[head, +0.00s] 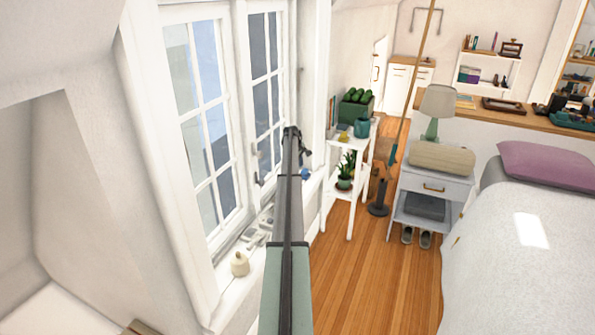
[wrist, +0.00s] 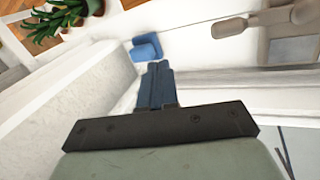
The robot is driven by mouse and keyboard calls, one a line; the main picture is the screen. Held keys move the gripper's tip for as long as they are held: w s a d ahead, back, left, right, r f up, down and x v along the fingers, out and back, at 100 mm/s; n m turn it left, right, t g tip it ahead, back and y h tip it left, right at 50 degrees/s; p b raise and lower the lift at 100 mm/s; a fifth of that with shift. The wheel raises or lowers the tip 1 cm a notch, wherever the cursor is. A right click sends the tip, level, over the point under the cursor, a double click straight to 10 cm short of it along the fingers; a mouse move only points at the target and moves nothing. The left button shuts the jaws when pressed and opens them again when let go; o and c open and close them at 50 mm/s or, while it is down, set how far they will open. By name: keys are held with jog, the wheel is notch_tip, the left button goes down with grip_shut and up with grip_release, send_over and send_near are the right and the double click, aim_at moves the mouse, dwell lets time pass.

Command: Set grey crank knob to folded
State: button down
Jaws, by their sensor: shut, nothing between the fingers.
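A taupe-grey crank knob (wrist: 230,27) shows in the wrist view at the upper right. It sits at the end of a short arm that runs right to a housing of the same colour (wrist: 288,42). My gripper (wrist: 156,68) is shut and empty, its dark fingertips below and left of the knob and apart from it. In the head view my gripper (head: 304,152) is at the far end of my outstretched arm, near the window. I cannot make out the crank there.
A blue object (wrist: 147,47) lies just beyond my fingertips on the white sill. A cream pot (head: 240,264) stands on the nearer sill. A white plant shelf (head: 327,195) stands right of my arm.

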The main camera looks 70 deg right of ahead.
jog(key=d+r, duration=0.2)
jog(key=d, duration=0.1)
dwell(0.5)
